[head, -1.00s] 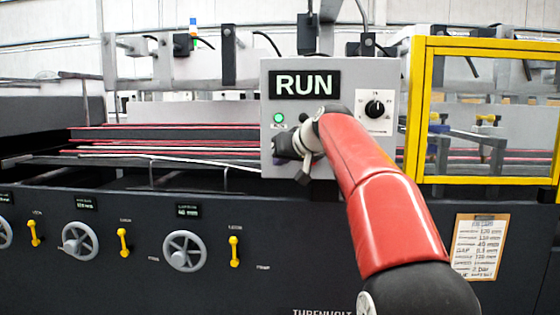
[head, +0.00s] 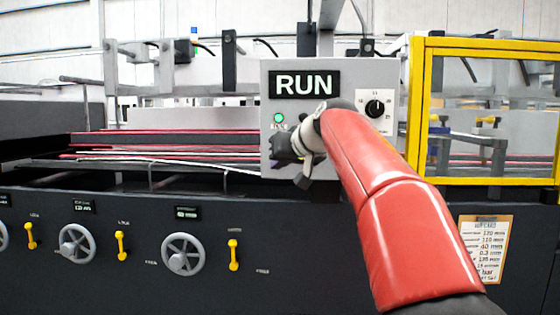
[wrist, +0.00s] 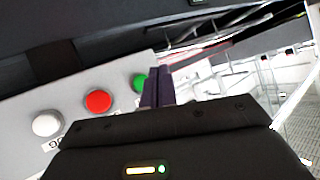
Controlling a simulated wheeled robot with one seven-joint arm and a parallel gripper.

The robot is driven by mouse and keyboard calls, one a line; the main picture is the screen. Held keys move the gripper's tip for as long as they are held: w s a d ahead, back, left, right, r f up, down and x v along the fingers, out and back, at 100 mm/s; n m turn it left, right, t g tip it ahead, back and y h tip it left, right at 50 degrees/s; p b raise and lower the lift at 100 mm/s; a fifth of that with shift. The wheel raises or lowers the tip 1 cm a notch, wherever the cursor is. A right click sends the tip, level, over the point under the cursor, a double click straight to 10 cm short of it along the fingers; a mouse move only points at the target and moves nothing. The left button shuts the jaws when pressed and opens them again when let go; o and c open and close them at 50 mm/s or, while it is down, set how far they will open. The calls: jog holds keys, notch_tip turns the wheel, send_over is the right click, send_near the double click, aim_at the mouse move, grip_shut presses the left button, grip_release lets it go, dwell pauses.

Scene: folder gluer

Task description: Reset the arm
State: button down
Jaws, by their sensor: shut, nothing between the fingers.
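My red arm reaches from the lower right to the grey control box (head: 350,160) in the head view. My gripper (wrist: 158,84) is shut and empty in the wrist view, its dark fingers together just in front of the box face beside the green button (wrist: 139,82). A red button (wrist: 98,101) and a white button (wrist: 47,123) sit in a row on the same face. I cannot tell whether the fingertips touch anything. In the head view my arm and hand hide the lower part of the box. The RUN sign (head: 305,84) and a green lamp (head: 278,118) are lit.
A black selector knob (head: 375,108) is on the box's right. A yellow-framed guard (head: 482,182) stands to the right. Handwheels (head: 183,254) and yellow handles (head: 233,254) line the dark front panel. A clipboard sheet (head: 482,250) hangs lower right.

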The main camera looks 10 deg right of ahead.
jog(key=s+f+m+g+h, duration=0.1)
jog(key=s+f+g+h, duration=0.3)
jog(key=s+f, duration=2.8)
jog(key=s+g, duration=0.2)
jog(key=s, duration=0.1)
jog(key=shift+s+f, duration=0.3)
jog(key=shift+f, duration=0.05)
